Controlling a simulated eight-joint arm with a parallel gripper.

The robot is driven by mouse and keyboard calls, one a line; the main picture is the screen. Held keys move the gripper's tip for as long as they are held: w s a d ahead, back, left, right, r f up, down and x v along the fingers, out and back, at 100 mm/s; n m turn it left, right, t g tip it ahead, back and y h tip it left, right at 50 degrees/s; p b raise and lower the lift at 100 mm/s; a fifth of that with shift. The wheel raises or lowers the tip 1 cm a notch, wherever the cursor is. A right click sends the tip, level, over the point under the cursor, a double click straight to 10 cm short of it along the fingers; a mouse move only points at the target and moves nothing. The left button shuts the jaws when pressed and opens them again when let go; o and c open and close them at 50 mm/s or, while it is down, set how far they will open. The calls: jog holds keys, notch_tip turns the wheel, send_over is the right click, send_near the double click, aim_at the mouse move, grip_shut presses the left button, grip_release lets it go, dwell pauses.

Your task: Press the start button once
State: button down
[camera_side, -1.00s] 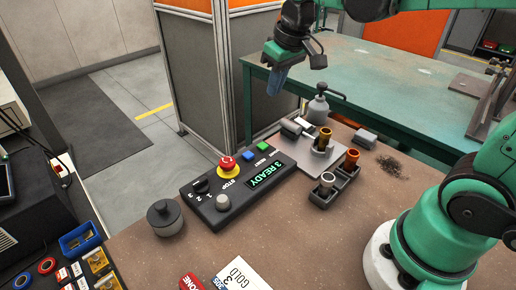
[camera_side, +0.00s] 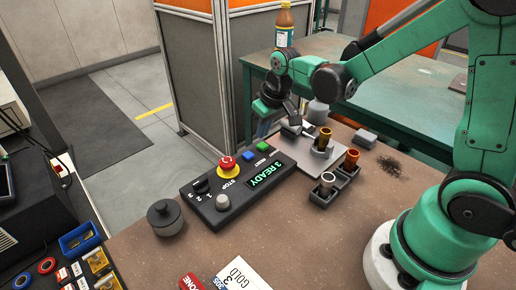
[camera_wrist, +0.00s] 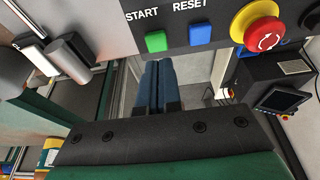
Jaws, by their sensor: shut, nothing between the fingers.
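The control panel (camera_side: 236,185) lies on the brown bench with its display reading "3 READY". Its green START button (camera_wrist: 156,41) shows in the wrist view, and in the side view it is the green square (camera_side: 263,147) at the panel's far end. The blue RESET button (camera_wrist: 200,33) is to its right in the wrist view. My gripper (camera_wrist: 158,64) is shut and empty, its blue fingers together. In the wrist view the tips appear just below the green button, with a small gap. In the side view my gripper (camera_side: 264,130) hangs just behind the button, partly overlapped by my wrist.
A red emergency stop (camera_side: 228,163) on a yellow base and a selector knob (camera_side: 201,186) share the panel. A grey plate with a brass piece (camera_side: 324,139) and a dark holder (camera_side: 335,188) stand to the right. A lidded grey pot (camera_side: 165,217) is at left.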

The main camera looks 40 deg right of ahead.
aim_at(263, 146)
jog(key=shift+f, duration=1.15)
jog(key=shift+f, duration=0.95)
jog(key=shift+r, duration=0.6)
jog(key=w+v, duration=0.1)
jog(key=v, duration=1.2)
jog(key=shift+r, duration=0.25)
